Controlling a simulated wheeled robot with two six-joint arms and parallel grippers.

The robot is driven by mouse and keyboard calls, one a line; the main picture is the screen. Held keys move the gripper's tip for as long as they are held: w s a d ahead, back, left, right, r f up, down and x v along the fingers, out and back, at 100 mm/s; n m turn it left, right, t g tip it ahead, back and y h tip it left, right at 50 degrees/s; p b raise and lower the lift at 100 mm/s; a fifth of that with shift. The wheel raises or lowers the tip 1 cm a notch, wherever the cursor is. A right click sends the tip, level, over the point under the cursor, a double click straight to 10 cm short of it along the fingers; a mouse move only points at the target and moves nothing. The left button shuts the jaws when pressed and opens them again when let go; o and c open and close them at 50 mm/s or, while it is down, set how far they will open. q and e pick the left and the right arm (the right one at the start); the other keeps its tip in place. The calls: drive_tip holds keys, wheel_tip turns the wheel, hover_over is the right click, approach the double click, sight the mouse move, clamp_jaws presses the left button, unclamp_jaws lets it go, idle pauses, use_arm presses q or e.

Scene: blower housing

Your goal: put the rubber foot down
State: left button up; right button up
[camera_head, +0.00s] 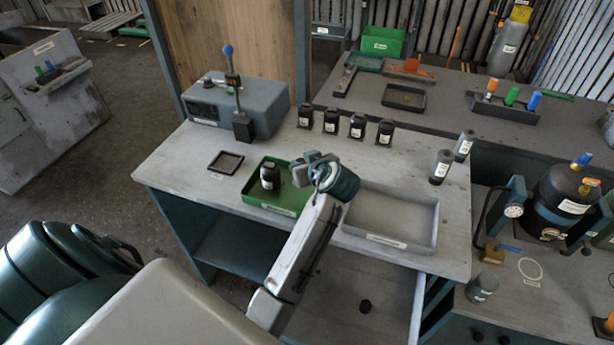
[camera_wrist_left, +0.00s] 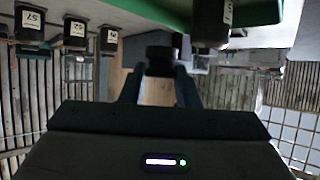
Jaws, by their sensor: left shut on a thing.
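My left gripper (camera_head: 316,166) is above the right end of the green tray (camera_head: 293,209). In the left wrist view the two fingers of my left gripper (camera_wrist_left: 158,74) are shut on a small black piece, the rubber foot (camera_wrist_left: 159,50). The foot is hidden behind the gripper and wrist in the head view. The wrist view is upside down, with the green tray's edge (camera_wrist_left: 130,14) near the top of the picture. I cannot tell whether the foot touches anything. My right gripper is not in view.
A black labelled bottle (camera_head: 269,177) stands in the green tray. Several similar bottles (camera_head: 331,121) stand in a row behind. A grey tray (camera_head: 392,216) lies right of my gripper, a small dark tray (camera_head: 226,162) to the left. A grey press (camera_head: 238,104) stands back left.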

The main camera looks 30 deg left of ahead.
sight(302, 198)
use_arm(q)
drive_tip(key=shift+s+f, duration=0.15)
drive_tip(key=shift+f, duration=0.1)
drive_tip(key=f+p, duration=0.1)
drive_tip(key=s+f+p, duration=0.1)
drive_tip(key=f, duration=0.1)
drive_tip(key=shift+s+f, duration=0.1)
drive_tip(key=shift+f, duration=0.5)
drive_tip(key=f, duration=0.1)
drive_tip(key=f+p, duration=0.1)
drive_tip(key=f, duration=0.2)
drive_tip(key=shift+w+f, duration=0.25)
drive_tip(key=o, duration=0.5)
drive_tip(key=shift+f, duration=0.1)
drive_tip(key=o, duration=0.4)
drive_tip(key=shift+o, duration=0.2)
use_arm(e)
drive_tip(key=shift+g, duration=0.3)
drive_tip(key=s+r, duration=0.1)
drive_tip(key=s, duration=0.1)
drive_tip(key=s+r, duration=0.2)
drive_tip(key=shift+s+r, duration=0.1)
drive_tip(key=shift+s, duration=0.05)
